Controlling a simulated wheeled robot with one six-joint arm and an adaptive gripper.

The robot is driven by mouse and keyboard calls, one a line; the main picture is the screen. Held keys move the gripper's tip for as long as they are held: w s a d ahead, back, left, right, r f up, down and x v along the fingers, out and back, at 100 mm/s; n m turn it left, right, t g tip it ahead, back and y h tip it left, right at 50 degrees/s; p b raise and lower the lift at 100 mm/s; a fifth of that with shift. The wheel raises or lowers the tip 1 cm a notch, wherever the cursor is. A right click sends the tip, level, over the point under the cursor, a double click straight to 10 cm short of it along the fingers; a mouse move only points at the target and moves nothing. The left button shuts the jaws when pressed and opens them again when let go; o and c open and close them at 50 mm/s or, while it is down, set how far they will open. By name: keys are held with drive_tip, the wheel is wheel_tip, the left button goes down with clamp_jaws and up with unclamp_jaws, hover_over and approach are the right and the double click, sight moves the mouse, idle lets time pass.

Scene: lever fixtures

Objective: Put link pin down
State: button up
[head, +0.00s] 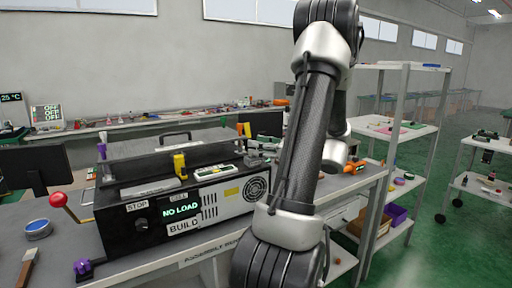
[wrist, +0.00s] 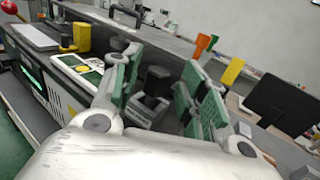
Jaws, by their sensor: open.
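My gripper (wrist: 160,72) is open in the wrist view, its two green-padded fingers spread on either side of a dark grey block with a black upright knob. I take this knob (wrist: 158,76) for the link pin, though no name on it is readable. The block (wrist: 147,110) sits on the machine's top and carries a small label. There is visible room between the knob and both pads. In the head view my arm hides the gripper, and a small grey fixture (head: 253,159) shows at the right end of the machine top.
The black machine (head: 145,222) has signs reading STOP, NO LOAD and BUILD. A yellow-handled fixture (head: 180,165) and a white panel (head: 213,172) stand on it. A red ball lever (head: 58,200) is at its left. Orange tools (head: 354,168) lie right of my arm.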

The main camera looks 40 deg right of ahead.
drive_tip(key=v, duration=1)
drive_tip(key=w+a+n+g+y, duration=0.2)
drive_tip(key=a+n+g+y, duration=0.2)
drive_tip(key=a+n+g, duration=1.1)
drive_tip(key=s+a+r+n+t+h, duration=0.1)
drive_tip(key=s+a+n+h, duration=0.5)
drive_tip(key=n, duration=1.1)
drive_tip(key=a+t+h, duration=0.1)
drive_tip(key=a+h, duration=0.2)
drive_tip(key=a, duration=0.2)
drive_tip(key=shift+a+r+n, duration=0.3)
drive_tip(key=shift+a+r, duration=0.05)
